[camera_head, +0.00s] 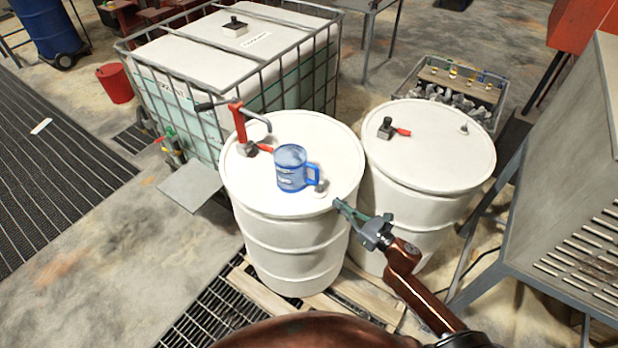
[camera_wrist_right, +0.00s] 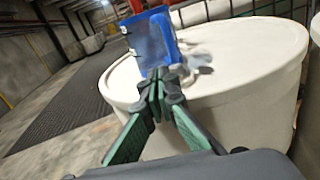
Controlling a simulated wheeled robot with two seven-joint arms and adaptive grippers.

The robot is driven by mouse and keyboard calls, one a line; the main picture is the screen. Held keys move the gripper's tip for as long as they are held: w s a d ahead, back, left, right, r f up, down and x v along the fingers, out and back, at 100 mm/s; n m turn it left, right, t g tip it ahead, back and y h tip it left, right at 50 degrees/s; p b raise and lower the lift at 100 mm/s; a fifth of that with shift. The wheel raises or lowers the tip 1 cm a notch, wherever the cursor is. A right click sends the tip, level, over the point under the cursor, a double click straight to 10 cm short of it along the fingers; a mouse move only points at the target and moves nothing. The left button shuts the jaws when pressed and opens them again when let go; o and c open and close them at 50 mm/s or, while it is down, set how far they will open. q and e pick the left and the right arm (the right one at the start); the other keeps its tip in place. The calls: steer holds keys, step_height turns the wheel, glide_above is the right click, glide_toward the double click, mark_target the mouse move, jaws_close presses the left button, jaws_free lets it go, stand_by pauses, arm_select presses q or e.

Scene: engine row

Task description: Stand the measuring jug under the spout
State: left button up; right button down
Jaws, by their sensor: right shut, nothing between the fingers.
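The blue see-through measuring jug (camera_head: 290,168) stands upright on the lid of the left white drum (camera_head: 240,185), its handle to the right. A red hand pump (camera_head: 239,122) with a curved grey spout (camera_head: 262,117) stands on the same lid, behind and left of the jug. The spout's tip is beyond the jug's rim. My right gripper (camera_head: 337,203) is shut and empty at the drum's right front rim, apart from the jug's handle. In the right wrist view the shut fingertips (camera_wrist_right: 158,76) overlap the jug (camera_wrist_right: 152,40). My left gripper is out of view.
A second white drum (camera_head: 430,145) stands close on the right, with a small black and red fitting on top. A caged white tank (camera_head: 225,60) stands behind. A grey metal bench (camera_head: 560,150) is at the far right. A small bung (camera_head: 321,187) sits beside the jug.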

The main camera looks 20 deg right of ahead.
steer(key=r, duration=0.1)
steer(key=p, duration=0.4)
glide_toward(302, 175)
steer(key=shift+n, duration=0.4)
steer(key=x, duration=0.5)
steer(key=shift+w+a+r, duration=0.1)
steer(key=shift+w+r, duration=0.1)
steer(key=shift+w, duration=0.05)
steer(key=shift+w+a+f, duration=0.15)
steer(key=shift+w+a, duration=0.1)
steer(key=shift+w, duration=0.25)
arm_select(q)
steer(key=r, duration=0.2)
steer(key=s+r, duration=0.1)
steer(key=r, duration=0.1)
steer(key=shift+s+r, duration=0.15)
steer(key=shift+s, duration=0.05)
arm_select(e)
steer(key=shift+w, duration=0.1)
